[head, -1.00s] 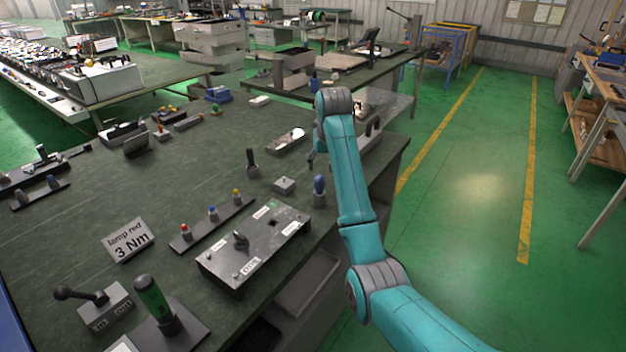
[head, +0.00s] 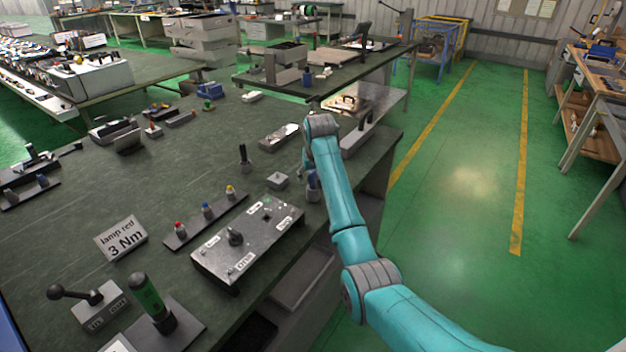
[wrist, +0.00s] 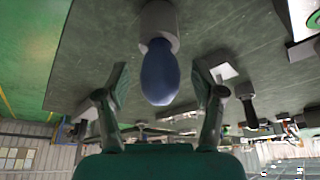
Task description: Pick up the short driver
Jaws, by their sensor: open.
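A short driver with a rounded blue handle (head: 313,182) stands upright at the right edge of the near bench, beside the grey metal box. In the wrist view its blue handle (wrist: 159,70) is large and central, with its lower end in a pale round holder (wrist: 159,22). My gripper (wrist: 161,84) is open, with one finger on each side of the handle and a visible gap on both sides. In the head view the wrist partly hides the handle.
The metal box (head: 240,256) with labels and a knob lies in front of the driver. A small grey block (head: 277,181) and a black-handled tool (head: 244,158) stand to its left. The aisle right of the bench is clear.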

